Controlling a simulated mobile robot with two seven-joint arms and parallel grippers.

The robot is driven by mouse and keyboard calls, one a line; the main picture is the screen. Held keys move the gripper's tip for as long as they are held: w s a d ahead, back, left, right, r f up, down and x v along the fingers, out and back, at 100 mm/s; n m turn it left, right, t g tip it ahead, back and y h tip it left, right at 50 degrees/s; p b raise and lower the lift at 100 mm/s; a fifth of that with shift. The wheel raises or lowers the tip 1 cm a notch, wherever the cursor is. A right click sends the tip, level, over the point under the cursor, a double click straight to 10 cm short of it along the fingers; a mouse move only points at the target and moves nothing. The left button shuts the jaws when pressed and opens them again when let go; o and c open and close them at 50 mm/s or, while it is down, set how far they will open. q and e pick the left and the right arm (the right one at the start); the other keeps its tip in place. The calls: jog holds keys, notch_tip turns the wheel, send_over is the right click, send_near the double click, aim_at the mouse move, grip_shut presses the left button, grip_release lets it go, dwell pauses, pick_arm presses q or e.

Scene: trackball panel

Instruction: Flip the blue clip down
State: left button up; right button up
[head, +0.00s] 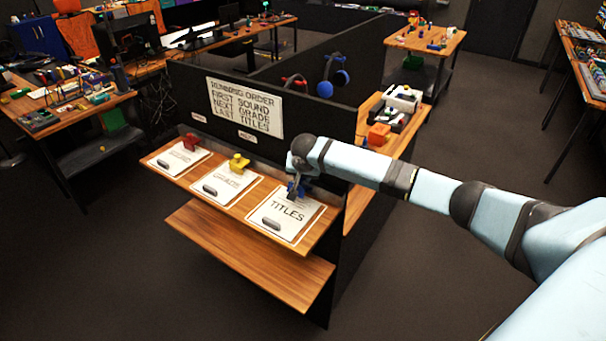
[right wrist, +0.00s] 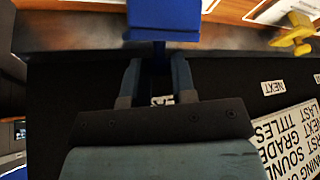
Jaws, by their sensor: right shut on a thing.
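The blue clip (head: 294,191) is at the back edge of the white TITLES board (head: 302,221) in the head view. My right gripper (head: 297,178) is right at it from above and behind, and partly hides it. In the right wrist view the blue clip (right wrist: 164,16) shows as a broad blue block at the top. A narrow blue part runs from it down between the fingers of my right gripper (right wrist: 157,72), which is shut on it. How far the clip is tilted is hard to tell. My left gripper is not in view.
A yellow clip (head: 239,163) and a red clip (head: 190,141) sit on boards to the left on the same wooden shelf (head: 318,238). A black panel with a white running-order sign (head: 245,109) rises behind them. A lower shelf (head: 250,255) is bare.

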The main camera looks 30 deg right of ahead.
aim_at(298, 187)
jog(key=shift+s+a+f+t+h, duration=0.25)
jog(key=shift+a+t+h, duration=0.3)
jog(key=shift+h, duration=0.35)
jog(key=shift+s+a+f+n+t+h+b, duration=0.25)
jog(key=shift+a+f+n+h+b, duration=0.15)
jog(key=shift+h, duration=0.5)
jog(key=shift+a+f+t+h+b, duration=0.2)
jog(key=shift+t+h+b, duration=0.15)
jog(key=shift+h, duration=0.25)
jog(key=shift+a+t+h+b, duration=0.1)
jog(key=shift+t+h+b, duration=0.15)
jog(key=shift+h+b, duration=0.05)
jog(key=shift+s+f, duration=0.1)
jog(key=o, duration=0.6)
jog(key=shift+a, duration=0.1)
